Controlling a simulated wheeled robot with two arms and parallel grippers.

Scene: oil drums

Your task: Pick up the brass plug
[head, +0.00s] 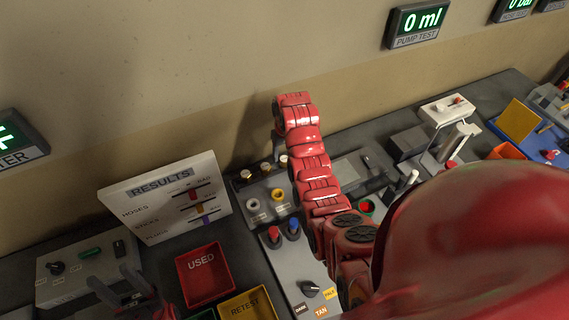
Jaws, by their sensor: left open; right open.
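Several small plugs stand in a row at the back of a grey rack. The left one has a brass-like top (247,175), a brownish one (265,168) is beside it, and a paler one (283,161) is at the right. I cannot tell for sure which is the brass plug. My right arm reaches up across the rack. Its wrist hides most of my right gripper (279,132), which is open just above the right end of the row. My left gripper (120,286) is open and empty at the lower left, far from the plugs.
A white ring (253,205) and a yellow ring (278,195) sit in front of the plugs. A knob panel (287,262) is in front. The wall stands close behind.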

